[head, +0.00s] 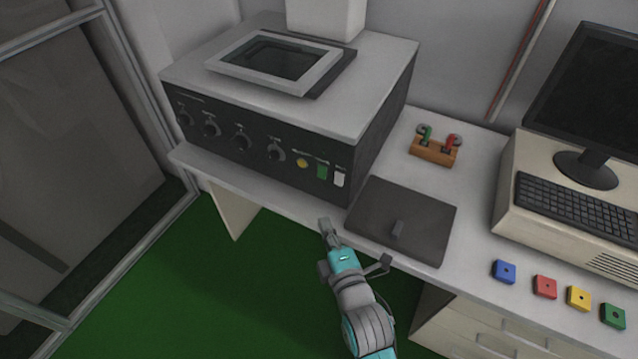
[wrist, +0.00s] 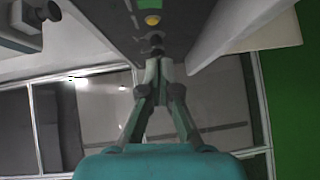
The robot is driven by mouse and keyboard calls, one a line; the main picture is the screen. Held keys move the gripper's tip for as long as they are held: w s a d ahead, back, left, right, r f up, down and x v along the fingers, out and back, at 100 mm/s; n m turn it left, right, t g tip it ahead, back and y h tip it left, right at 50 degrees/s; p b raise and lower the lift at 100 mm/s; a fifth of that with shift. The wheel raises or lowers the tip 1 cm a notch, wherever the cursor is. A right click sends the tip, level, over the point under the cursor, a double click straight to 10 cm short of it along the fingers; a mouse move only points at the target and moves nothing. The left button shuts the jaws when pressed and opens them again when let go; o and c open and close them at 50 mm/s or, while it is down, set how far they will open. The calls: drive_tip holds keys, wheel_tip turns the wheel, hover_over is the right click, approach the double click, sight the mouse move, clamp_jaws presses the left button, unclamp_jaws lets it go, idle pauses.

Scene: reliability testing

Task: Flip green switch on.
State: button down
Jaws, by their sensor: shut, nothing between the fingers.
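The green switch (head: 321,171) is on the dark front panel of the grey box-shaped machine (head: 385,105), between a yellow round button (head: 302,163) and a white switch (head: 339,179). Its on or off position is too small to tell. My gripper (head: 325,223) is shut and empty, below and in front of the panel's right end, apart from the switch in the head view. In the wrist view, my gripper's closed fingertips (wrist: 158,62) lie below a dark knob (wrist: 155,40) and the yellow button (wrist: 152,20). A green part (wrist: 149,4) shows at the top edge.
Several dark knobs line the panel's left side. Several coloured square blocks lie at the right.

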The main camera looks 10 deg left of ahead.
approach(318, 176)
drive_tip(key=w+a, duration=0.2)
drive_tip(key=a, duration=0.2)
drive_tip(key=shift+w+d+f, duration=0.1)
drive_tip(key=shift+w+d, duration=0.1)
drive_tip(key=shift+w, duration=0.4)
drive_tip(key=shift+w+d+f, duration=0.1)
drive_tip(key=shift+w+d, duration=0.05)
drive_tip(key=shift+w, duration=0.45)
drive_tip(key=shift+w+d+f, duration=0.1)
drive_tip(key=shift+w+d, duration=0.1)
drive_tip(key=shift+w, duration=0.4)
drive_tip(key=shift+w+d, duration=0.1)
drive_tip(key=shift+w, duration=0.1)
